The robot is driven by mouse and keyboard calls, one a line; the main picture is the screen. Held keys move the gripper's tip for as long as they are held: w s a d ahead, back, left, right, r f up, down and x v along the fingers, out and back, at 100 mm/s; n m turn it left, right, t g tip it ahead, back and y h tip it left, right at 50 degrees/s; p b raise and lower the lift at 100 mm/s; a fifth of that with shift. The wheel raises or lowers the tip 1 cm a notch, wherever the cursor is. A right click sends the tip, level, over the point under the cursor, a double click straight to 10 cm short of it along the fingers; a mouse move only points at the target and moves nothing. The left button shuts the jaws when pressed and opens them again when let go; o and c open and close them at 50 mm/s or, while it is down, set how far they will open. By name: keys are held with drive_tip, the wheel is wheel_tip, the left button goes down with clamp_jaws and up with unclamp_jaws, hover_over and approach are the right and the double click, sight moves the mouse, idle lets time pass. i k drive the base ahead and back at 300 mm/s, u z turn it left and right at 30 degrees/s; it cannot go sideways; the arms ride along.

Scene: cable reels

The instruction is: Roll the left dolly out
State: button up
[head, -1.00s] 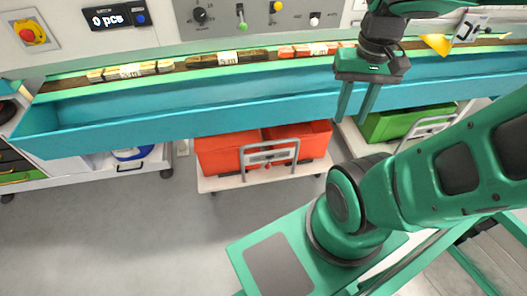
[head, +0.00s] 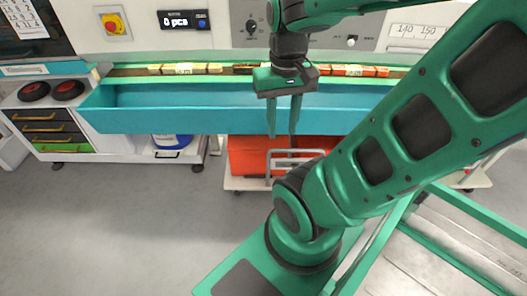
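The left dolly (head: 243,184) is a low white platform on casters, below the blue trough. It carries red crates (head: 248,158) and has a grey metal handle (head: 290,153) at its front. My arm hides its right part. My gripper (head: 282,134) points down in front of the trough, above the handle in the picture. Its two fingers are apart with nothing between them. I see no contact with the handle. The edge of another dolly (head: 478,178) shows at the far right, mostly hidden by my arm.
The long blue trough (head: 180,118) overhangs the dolly, below a belt with cable bundles (head: 185,69). A white cart (head: 115,150) with drawers and a blue container (head: 172,141) stands at the left. The grey floor (head: 130,225) in front is clear.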

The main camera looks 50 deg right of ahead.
sight(246, 182)
drive_tip(key=u, duration=0.2)
drive_tip(key=k, duration=1.1)
drive_tip(key=z, duration=1.25)
drive_tip(key=i, duration=0.5)
drive_tip(key=u, duration=0.1)
